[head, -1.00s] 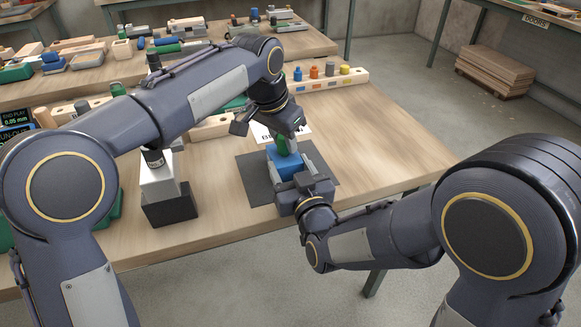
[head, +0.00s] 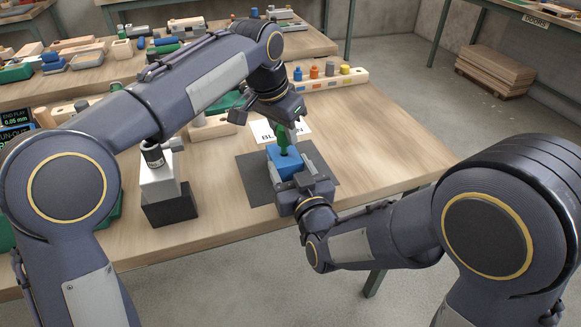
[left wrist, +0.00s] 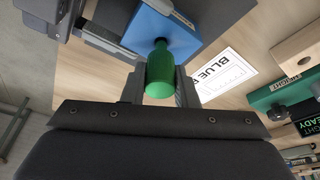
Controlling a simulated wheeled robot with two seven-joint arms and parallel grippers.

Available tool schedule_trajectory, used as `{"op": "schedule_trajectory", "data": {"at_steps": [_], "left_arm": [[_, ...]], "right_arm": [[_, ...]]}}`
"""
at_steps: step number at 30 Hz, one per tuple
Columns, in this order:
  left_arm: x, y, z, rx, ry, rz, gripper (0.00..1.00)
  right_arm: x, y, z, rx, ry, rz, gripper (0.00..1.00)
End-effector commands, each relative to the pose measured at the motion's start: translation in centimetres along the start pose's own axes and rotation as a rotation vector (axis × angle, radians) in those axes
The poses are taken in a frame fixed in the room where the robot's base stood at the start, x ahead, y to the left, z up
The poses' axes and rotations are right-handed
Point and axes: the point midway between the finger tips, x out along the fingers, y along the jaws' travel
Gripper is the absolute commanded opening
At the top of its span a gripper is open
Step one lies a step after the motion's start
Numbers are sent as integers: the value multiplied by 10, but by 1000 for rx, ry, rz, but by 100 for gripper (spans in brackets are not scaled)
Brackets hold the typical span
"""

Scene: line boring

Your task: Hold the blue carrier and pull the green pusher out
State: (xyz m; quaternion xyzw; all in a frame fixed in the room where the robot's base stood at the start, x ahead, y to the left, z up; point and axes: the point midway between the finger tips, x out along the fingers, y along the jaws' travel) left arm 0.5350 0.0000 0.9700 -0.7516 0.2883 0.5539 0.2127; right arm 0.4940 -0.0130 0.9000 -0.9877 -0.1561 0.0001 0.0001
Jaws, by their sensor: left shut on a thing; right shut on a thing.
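The blue carrier (head: 287,166) stands on a dark mat (head: 256,181) on the bench. My right gripper (head: 292,178) is shut on it from the near side. The green pusher (head: 283,140) stands upright above the carrier. My left gripper (head: 281,121) is shut on the pusher from above, and its fingers partly hide it. In the left wrist view the pusher (left wrist: 162,72) points at a dark hole in the top of the blue carrier (left wrist: 150,28). I cannot tell whether its tip is still inside the hole.
A white label (head: 264,130) with black print lies behind the mat. A white block on a black base (head: 170,207) stands to the left. A wooden rack (head: 330,80) with coloured pegs stands behind. The bench right of the mat is clear.

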Motion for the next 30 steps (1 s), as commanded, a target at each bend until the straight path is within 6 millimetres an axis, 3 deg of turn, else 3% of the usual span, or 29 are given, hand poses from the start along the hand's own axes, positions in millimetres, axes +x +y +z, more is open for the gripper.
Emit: {"op": "schedule_trajectory", "data": {"at_steps": [30], "left_arm": [[-49,0,-16,0,0,0,0]], "right_arm": [[0,0,0,0,0,0,29]]}}
